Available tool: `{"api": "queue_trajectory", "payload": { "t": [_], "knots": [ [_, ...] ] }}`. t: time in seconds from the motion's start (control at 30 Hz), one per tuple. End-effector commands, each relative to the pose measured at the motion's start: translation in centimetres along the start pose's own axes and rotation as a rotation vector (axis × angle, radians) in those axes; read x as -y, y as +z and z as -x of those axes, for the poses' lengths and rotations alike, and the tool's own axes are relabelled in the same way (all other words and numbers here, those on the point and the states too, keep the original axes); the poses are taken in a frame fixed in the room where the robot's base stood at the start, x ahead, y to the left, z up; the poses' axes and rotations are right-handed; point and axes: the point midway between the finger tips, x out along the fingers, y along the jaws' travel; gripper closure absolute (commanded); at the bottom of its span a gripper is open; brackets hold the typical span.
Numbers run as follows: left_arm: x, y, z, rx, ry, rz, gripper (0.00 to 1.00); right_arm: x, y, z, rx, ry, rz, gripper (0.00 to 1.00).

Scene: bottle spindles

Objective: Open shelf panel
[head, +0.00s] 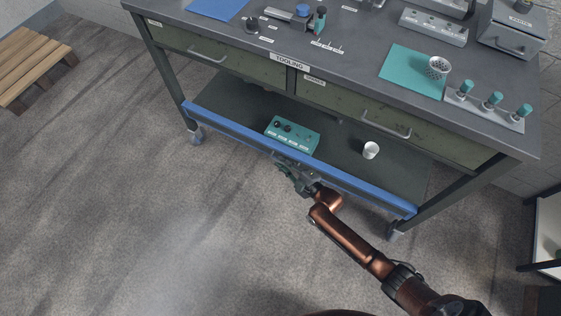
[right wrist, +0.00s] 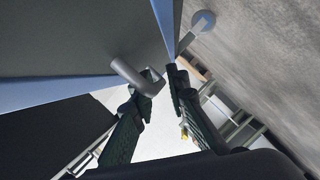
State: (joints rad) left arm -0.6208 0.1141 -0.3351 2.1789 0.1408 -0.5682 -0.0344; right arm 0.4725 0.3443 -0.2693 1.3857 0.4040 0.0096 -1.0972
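The shelf panel (head: 230,128) is a long blue-edged strip along the front of the bench's lower shelf. In the right wrist view a dark panel face with blue edging (right wrist: 60,92) fills the left side, with a grey bar handle (right wrist: 130,75) on it. My right gripper (head: 287,178) is at the middle of the panel's front. In the right wrist view its two dark green fingers (right wrist: 162,82) stand apart, with the handle's end at the left fingertip. I cannot tell whether they touch. My left gripper is not in view.
On the lower shelf are a teal control box (head: 292,134) and a white cup (head: 371,150). Above are two drawers with handles (head: 386,127) and a cluttered worktop (head: 350,60). The floor in front is clear.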

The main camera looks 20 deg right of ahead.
Motion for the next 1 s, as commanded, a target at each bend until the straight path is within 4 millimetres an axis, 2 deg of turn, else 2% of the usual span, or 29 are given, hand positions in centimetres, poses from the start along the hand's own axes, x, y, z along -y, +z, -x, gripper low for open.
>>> {"api": "queue_trajectory", "payload": {
  "t": [0.3, 0.53, 1.0],
  "knots": [
    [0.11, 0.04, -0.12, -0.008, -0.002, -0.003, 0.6, -0.07, -0.04, -0.25, 0.0, 0.0, 0.0, 0.86],
    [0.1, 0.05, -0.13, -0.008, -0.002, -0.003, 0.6, -0.05, -0.02, -0.23, 0.0, 0.0, 0.0, 1.0],
    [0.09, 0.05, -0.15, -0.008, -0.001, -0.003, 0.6, -0.02, 0.03, -0.19, 0.001, 0.0, 0.0, 1.0]
  ]
}}
